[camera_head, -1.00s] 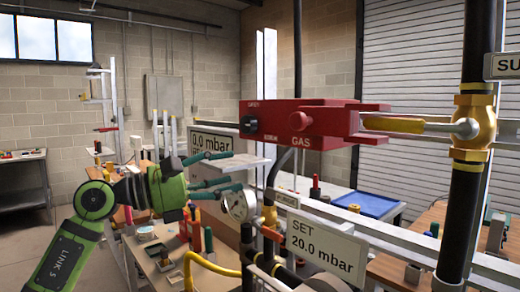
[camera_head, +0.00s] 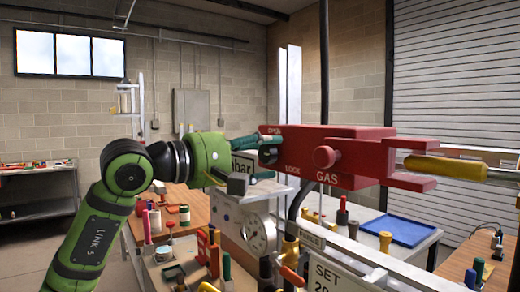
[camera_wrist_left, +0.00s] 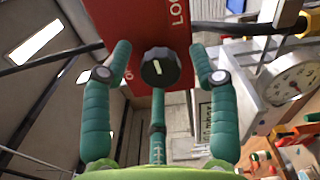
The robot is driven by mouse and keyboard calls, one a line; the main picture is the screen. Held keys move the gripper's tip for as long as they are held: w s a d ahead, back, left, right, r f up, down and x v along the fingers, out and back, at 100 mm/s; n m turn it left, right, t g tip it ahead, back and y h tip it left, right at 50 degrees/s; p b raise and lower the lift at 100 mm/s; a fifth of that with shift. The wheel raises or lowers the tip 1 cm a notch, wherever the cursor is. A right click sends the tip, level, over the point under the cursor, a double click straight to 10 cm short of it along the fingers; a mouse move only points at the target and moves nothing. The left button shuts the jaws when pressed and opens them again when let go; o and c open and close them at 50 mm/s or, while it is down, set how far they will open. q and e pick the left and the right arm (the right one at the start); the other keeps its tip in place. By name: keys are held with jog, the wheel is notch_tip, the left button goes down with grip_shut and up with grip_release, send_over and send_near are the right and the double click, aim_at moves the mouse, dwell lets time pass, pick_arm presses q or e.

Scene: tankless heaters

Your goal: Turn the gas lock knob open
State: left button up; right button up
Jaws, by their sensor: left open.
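The red gas lock box (camera_head: 350,160) is marked OPEN, LOCK and GAS. A round red knob (camera_head: 325,157) sits on its front. The black lock knob with a white pointer line (camera_wrist_left: 160,67) sits on the box's red face in the left wrist view. In the head view my fingers mostly hide it. My left gripper (camera_head: 258,152) is at the left end of the box. Its green fingers are open. In the left wrist view, two fingers stand on either side of the black knob and one lies below it, apparently with gaps.
A yellow-handled valve lever (camera_head: 445,166) is at the right of the box. Below are a round pressure gauge (camera_head: 259,233) and a SET sign (camera_head: 338,272). A workbench with small bottles and tools stands behind the arm. A blue tray (camera_head: 405,230) lies further back.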

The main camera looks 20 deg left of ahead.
pick_arm(q)
jog(key=c, duration=1.1)
jog(key=shift+c, duration=0.2)
pick_arm(e)
jog(key=shift+w, duration=0.3)
